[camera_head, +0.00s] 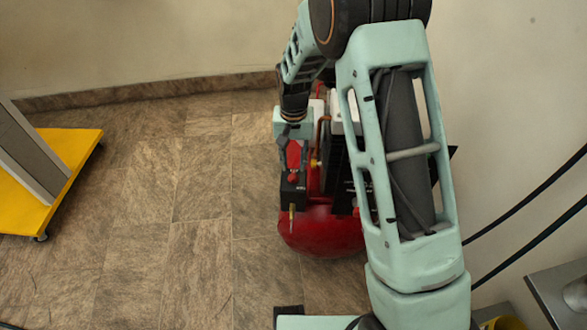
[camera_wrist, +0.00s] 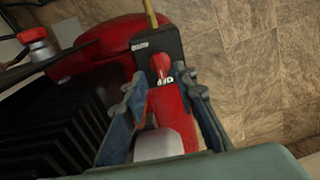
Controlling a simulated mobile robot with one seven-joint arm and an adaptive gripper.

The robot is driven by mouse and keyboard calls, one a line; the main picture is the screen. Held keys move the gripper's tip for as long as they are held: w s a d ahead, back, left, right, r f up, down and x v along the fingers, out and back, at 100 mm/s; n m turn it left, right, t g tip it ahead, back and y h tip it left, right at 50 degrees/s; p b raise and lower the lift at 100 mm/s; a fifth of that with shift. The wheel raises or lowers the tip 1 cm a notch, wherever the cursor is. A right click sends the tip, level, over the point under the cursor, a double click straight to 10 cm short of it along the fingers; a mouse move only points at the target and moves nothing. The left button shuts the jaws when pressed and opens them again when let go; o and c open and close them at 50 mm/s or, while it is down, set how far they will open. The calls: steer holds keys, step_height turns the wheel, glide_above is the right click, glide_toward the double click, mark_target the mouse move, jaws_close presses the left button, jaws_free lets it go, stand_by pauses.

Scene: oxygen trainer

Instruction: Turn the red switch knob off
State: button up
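The red switch knob (camera_wrist: 160,64) sits on a black switch box (camera_wrist: 150,46) in the wrist view, close to white lettering that seems to read OFF. A larger red part (camera_wrist: 167,108) is nearer the camera. In the head view the knob (camera_head: 293,178) shows small on the black box (camera_head: 292,197), below my gripper (camera_head: 293,140). My gripper (camera_wrist: 162,84) is open in the wrist view, with its fingers apart on either side of the larger red part. The knob lies just beyond the fingertips. I cannot tell whether a finger touches anything.
The switch box belongs to a machine with a red tank (camera_head: 318,232) and dark finned parts (camera_wrist: 60,130). A brass-coloured pipe (camera_wrist: 150,12) rises by the box. A yellow wheeled base (camera_head: 65,160) stands at far left. The tiled floor between is clear; walls are behind and right.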

mark_target(294, 174)
step_height(294, 174, up, 8)
stand_by(0.6)
